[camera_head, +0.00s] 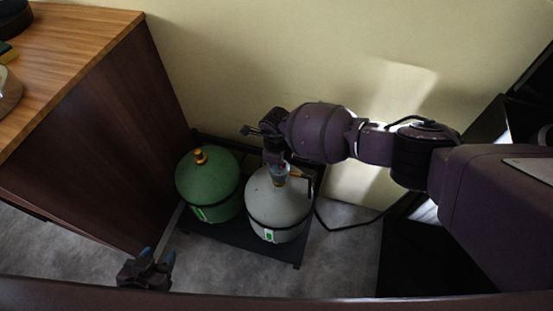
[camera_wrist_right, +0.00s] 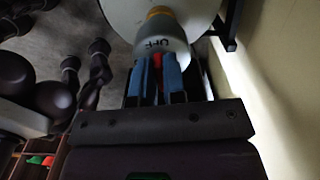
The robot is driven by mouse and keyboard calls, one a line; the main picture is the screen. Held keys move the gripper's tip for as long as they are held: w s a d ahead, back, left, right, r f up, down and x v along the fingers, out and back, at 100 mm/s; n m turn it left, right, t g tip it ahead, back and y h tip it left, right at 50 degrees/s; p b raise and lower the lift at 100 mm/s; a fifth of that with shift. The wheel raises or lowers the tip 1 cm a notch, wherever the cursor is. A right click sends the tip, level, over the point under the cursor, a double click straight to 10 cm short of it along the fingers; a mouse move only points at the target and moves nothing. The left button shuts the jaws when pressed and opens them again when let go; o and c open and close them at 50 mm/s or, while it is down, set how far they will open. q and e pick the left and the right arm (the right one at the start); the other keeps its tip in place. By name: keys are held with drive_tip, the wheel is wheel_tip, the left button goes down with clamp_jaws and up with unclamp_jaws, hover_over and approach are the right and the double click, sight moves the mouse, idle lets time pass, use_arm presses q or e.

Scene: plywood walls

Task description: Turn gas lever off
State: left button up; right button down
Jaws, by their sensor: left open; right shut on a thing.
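A white gas tank (camera_head: 278,207) and a green gas tank (camera_head: 207,186) stand side by side on a dark low stand. My right gripper (camera_head: 281,172) is at the top of the white tank, at its valve. In the right wrist view, the grey valve (camera_wrist_right: 160,42) carries the letters OFF below a yellow collar. My right gripper's blue fingers (camera_wrist_right: 158,76) are shut on a red lever (camera_wrist_right: 157,62), which shows as a thin strip between them. My left gripper (camera_head: 154,261) is open and empty at the bottom left of the head view, apart from the tanks.
A wooden-topped cabinet (camera_head: 75,45) with a dark side panel (camera_head: 120,130) stands left of the tanks. A pale wall (camera_head: 250,60) rises behind them. The stand (camera_head: 250,243) has raised edges. A black cable (camera_head: 350,226) runs right from it across the grey floor.

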idle(0.4)
drive_tip(key=c, duration=1.3)
unclamp_jaws()
use_arm(q)
drive_tip(key=shift+w+r, duration=0.1)
drive_tip(key=shift+w, duration=0.2)
use_arm(e)
drive_tip(key=shift+o, duration=0.6)
drive_tip(key=shift+r, duration=0.3)
use_arm(q)
wheel_tip(320, 180, up, 2)
drive_tip(key=p, duration=0.3)
drive_tip(key=shift+s+r, duration=0.15)
drive_tip(key=shift+r, duration=0.1)
use_arm(e)
wheel_tip(320, 180, up, 10)
use_arm(q)
drive_tip(key=shift+r, duration=0.1)
use_arm(e)
drive_tip(key=shift+r, duration=0.1)
